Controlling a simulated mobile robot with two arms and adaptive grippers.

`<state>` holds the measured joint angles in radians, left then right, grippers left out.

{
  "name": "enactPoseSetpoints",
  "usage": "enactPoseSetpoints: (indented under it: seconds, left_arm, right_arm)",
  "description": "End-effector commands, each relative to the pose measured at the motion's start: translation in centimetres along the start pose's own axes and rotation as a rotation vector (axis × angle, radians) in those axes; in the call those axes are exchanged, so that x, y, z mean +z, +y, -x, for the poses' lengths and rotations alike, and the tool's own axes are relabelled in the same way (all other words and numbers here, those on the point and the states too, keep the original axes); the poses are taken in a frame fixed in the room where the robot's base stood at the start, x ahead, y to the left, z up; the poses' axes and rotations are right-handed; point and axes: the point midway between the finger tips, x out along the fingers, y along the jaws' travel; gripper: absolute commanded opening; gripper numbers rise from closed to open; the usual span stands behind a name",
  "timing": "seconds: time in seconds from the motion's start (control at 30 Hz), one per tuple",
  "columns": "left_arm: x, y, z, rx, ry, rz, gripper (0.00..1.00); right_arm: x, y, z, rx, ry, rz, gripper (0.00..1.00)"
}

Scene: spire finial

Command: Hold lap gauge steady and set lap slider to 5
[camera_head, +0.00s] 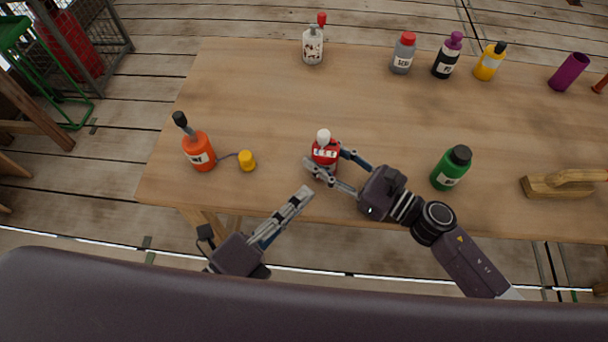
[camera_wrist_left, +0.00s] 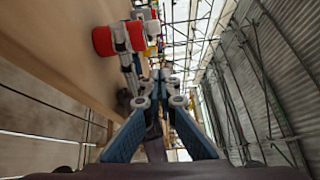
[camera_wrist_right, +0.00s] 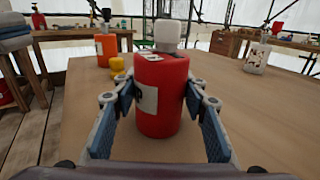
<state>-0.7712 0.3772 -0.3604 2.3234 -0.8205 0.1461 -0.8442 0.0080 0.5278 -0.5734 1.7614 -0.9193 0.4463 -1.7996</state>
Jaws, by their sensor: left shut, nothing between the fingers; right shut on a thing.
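No part marked as a lap gauge or lap slider can be told for sure. A red bottle (camera_head: 326,153) with a pale cap stands near the table's front edge. Small white labels show on its top in the head view, and a white label with a dark mark shows on its side in the right wrist view (camera_wrist_right: 165,95). My right gripper (camera_head: 327,163) is shut on the red bottle, one finger on each side.
An orange bottle (camera_head: 199,152) and a yellow piece (camera_head: 247,161) stand to the left. A white bottle (camera_head: 312,47) and several coloured bottles line the back. The table's middle (camera_head: 300,105) is clear.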

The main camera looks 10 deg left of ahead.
Motion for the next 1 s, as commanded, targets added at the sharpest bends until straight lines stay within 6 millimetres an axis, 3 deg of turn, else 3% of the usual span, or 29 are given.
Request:
enactPoseSetpoints:
  seconds: [0.4,0.53,0.77,1.0]
  left_arm:
    - [6.9,0.7,2.3,-0.112,0.113,-0.987,0.0]
    - [8.6,0.8,3.2,-0.147,0.148,-1.242,0.0]
    - [10.0,0.9,4.0,-0.18,0.181,-1.459,0.0]
    - [9.5,0.8,1.8,-0.187,0.184,-1.478,0.0]
  right_arm:
    - [0.0,0.0,0.0,0.0,-0.001,0.0,0.12]
    - [0.0,0.0,0.0,0.0,-0.001,0.0,0.12]
    - [0.0,0.0,0.0,0.0,-0.001,0.0,0.12]
    - [0.0,0.0,0.0,0.0,-0.001,0.0,0.12]
